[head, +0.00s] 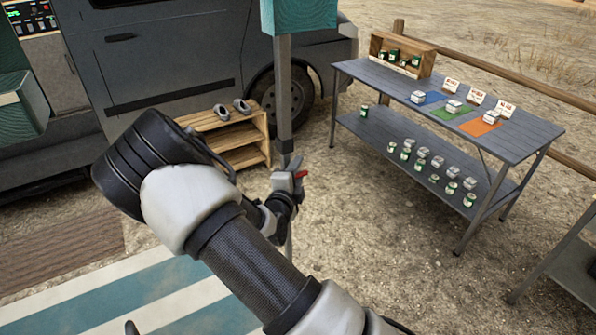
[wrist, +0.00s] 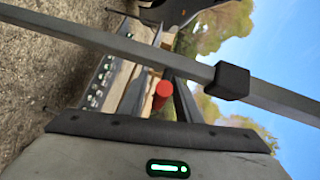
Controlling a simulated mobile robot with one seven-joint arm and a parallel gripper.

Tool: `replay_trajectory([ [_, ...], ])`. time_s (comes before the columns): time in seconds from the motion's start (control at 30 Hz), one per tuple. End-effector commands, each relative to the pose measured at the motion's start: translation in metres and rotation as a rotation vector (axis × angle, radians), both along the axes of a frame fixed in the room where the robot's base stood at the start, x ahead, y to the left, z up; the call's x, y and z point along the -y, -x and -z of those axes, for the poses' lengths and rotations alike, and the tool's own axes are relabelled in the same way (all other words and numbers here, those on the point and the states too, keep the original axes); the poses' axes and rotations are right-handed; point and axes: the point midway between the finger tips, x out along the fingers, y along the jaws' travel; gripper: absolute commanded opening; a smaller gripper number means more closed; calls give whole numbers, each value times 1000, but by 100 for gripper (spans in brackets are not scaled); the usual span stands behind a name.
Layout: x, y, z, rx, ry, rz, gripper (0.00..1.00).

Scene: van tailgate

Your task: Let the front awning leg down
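The front awning leg (head: 284,95) is a grey upright post hanging below a teal awning part (head: 300,14). A thinner section of it runs down behind my arm; its foot is hidden. In the wrist view the leg (wrist: 105,42) crosses slantwise, with a black collar (wrist: 228,81) on it. A red lever (head: 301,174) sticks out at the leg; its round red end (wrist: 162,92) faces the wrist camera. My gripper (head: 289,186) is at the leg, at lever height. In the wrist view its fingers (wrist: 160,84) stand apart, either side of the lever; contact is unclear.
A grey van (head: 170,60) stands behind, with a wooden shoe rack (head: 235,145) beside it. A metal table (head: 480,124) with cans and boxes is at the right. A striped mat (head: 110,305) lies at the front left. Gravel between leg and table is clear.

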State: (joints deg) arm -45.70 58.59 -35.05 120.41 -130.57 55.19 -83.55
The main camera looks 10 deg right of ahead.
Motion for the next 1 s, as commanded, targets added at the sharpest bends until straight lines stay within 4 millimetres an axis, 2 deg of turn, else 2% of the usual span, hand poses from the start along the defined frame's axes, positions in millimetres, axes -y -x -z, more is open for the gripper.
replay_trajectory([
  [0.33, 2, -4, 1, 0, 1, 0, 31],
  [0.5, 2, -4, 1, 0, 1, 0, 2],
  [0.77, 2, -3, 3, -3, 1, 0, 0],
  [0.87, 2, -3, 18, -5, 2, 0, 0],
  [1.0, 2, -3, 58, -9, 5, -3, 0],
])
